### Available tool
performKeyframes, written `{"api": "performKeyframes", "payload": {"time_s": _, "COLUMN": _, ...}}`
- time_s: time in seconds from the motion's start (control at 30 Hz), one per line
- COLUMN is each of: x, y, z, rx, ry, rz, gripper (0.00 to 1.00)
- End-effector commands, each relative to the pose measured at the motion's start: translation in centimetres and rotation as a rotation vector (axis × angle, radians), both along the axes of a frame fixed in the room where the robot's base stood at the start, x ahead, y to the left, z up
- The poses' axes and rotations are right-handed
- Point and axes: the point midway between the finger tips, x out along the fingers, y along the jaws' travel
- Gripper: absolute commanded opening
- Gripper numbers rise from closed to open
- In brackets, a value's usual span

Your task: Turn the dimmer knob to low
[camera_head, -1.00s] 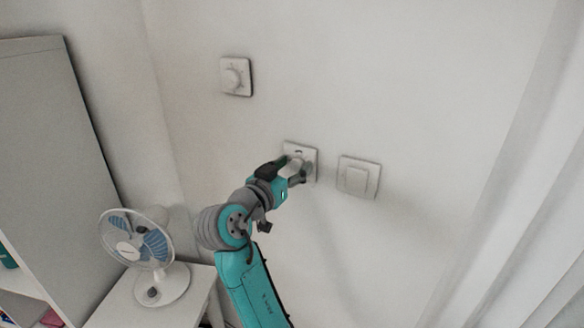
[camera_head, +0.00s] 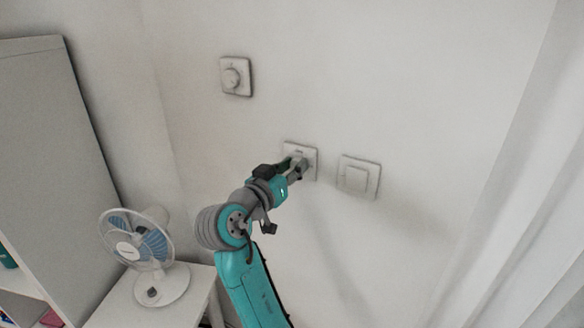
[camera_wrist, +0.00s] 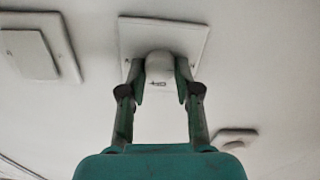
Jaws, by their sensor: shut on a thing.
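A white knob (camera_wrist: 160,70) stands out from a square white wall plate (camera_wrist: 188,34), which is the middle one of three on the wall. The plate also shows in the head view (camera_head: 311,153), where my gripper covers most of the knob. My gripper (camera_wrist: 161,85) is shut on this knob, with one finger against each side. In the head view my gripper (camera_head: 298,164) reaches the plate from the lower left. The knob's setting is too small to read.
A second round knob on a plate (camera_head: 232,77) is higher up to the left. A flat rocker switch (camera_head: 358,177) is close on the right. A fan (camera_head: 147,248) stands on a white table (camera_head: 118,311) at lower left. A curtain (camera_head: 520,200) hangs at right.

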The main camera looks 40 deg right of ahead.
Motion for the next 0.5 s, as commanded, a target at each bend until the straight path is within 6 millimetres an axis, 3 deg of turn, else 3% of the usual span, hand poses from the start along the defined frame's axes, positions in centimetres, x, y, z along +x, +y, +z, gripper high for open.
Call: {"api": "performKeyframes", "payload": {"time_s": 0.5, "x": 0.17, "y": 0.06, "z": -0.10, "rx": -0.126, "ry": 0.451, "rz": 0.001, "gripper": 0.00}}
